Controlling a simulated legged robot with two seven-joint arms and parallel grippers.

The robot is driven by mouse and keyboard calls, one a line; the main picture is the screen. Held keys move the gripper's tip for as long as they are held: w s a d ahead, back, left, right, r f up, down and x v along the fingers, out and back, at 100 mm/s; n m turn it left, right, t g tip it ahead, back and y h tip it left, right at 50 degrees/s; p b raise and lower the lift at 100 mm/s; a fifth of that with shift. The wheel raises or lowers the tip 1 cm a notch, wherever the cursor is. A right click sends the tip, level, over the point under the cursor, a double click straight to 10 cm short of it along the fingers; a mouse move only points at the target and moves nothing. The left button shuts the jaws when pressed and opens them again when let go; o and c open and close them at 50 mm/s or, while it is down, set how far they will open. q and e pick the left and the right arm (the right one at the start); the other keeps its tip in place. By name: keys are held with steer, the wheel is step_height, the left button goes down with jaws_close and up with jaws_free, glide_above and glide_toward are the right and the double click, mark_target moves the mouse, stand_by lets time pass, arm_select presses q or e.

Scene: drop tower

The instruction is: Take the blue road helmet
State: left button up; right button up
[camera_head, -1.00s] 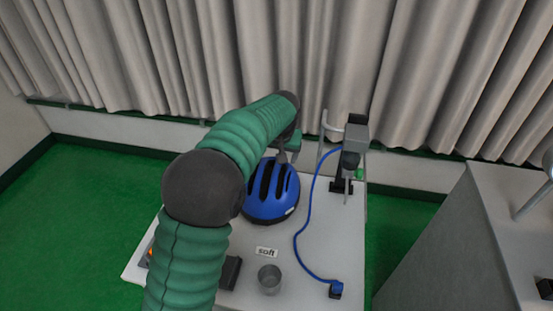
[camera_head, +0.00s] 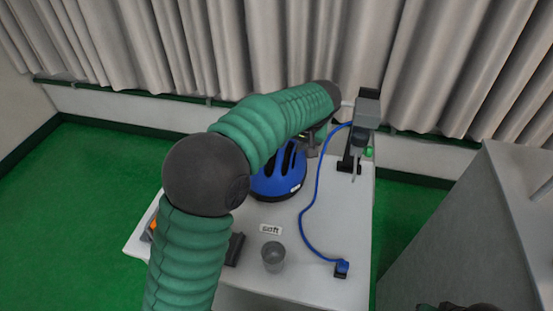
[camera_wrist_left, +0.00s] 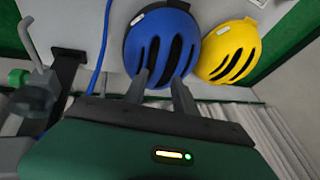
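The blue helmet (camera_head: 279,178) sits on the white table, partly covered by my left arm in the head view. In the left wrist view the blue helmet (camera_wrist_left: 161,42) is at top centre, with dark vent slots. My left gripper (camera_wrist_left: 160,78) is open. Its two fingers stand apart and overlap the helmet's near edge in the picture; I cannot tell whether they touch it. In the head view the left gripper (camera_head: 314,140) is small and mostly hidden behind the arm. I see no clear right gripper.
A yellow helmet (camera_wrist_left: 229,50) lies close beside the blue one. A blue cable (camera_head: 309,207) runs along the table from a grey stand (camera_head: 366,112). A grey cup (camera_head: 273,257) and a "soft" label (camera_head: 270,229) are nearer. A grey cabinet (camera_head: 465,215) stands right.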

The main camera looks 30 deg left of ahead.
arm_select(q)
glide_toward(280, 160)
steer(key=x, duration=0.4)
steer(key=shift+w+a+f, duration=0.15)
steer(key=shift+w+f, duration=0.1)
steer(key=shift+w, duration=0.05)
steer(key=x, duration=0.3)
steer(key=shift+s+a+f, duration=0.1)
steer(key=shift+s+f, duration=0.05)
steer(key=shift+f, duration=0.25)
steer(key=shift+a+f, duration=0.1)
steer(key=shift+f, duration=0.2)
steer(key=shift+r, duration=0.1)
jaws_close()
